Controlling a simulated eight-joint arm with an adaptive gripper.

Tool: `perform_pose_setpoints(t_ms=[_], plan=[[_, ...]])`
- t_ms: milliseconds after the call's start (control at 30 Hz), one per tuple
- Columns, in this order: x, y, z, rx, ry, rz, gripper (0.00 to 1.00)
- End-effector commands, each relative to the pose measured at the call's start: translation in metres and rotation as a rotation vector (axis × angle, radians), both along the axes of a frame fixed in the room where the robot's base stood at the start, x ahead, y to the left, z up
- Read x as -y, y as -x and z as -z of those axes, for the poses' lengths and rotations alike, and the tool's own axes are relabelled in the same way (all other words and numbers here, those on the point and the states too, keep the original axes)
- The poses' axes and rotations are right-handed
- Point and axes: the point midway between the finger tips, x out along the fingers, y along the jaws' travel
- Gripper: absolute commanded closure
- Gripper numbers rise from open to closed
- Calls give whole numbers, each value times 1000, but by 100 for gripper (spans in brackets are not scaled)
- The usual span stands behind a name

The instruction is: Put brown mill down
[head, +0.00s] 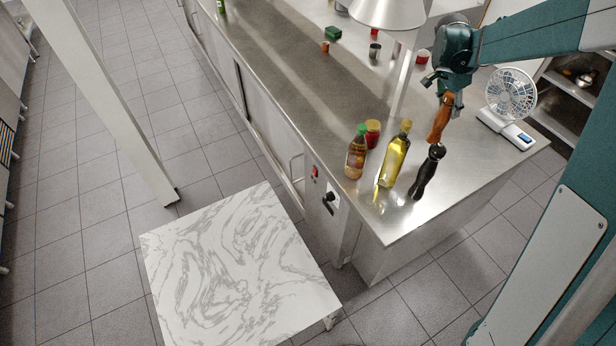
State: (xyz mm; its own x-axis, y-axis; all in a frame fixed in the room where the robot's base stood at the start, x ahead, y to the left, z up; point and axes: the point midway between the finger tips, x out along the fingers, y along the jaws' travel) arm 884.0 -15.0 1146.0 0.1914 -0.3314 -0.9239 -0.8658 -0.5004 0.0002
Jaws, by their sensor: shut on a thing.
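The brown mill (439,118) is a wooden, orange-brown pepper mill in the head view, at the right part of the steel counter (345,215). My gripper (446,92) is shut on its upper part and holds it close to upright. The foot of the brown mill ends just behind the top of a black mill (426,174), which stands on the counter. I cannot tell whether the brown mill touches the counter or hangs above it.
An oil bottle (395,157), a second bottle with a green cap (356,155) and a red jar (373,133) stand left of the mills. A white fan (511,95) stands to the right. A marble-topped table (235,265) is in front.

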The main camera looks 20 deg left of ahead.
Motion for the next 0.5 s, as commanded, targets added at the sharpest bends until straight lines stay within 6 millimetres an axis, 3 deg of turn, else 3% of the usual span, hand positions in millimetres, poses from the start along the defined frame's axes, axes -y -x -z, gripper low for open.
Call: perform_pose_setpoints(t_ms=[267, 500], plan=[[-9, 1, 0, -1, -2, -34, 99], [-50, 9, 0, -7, -11, -198, 99]])
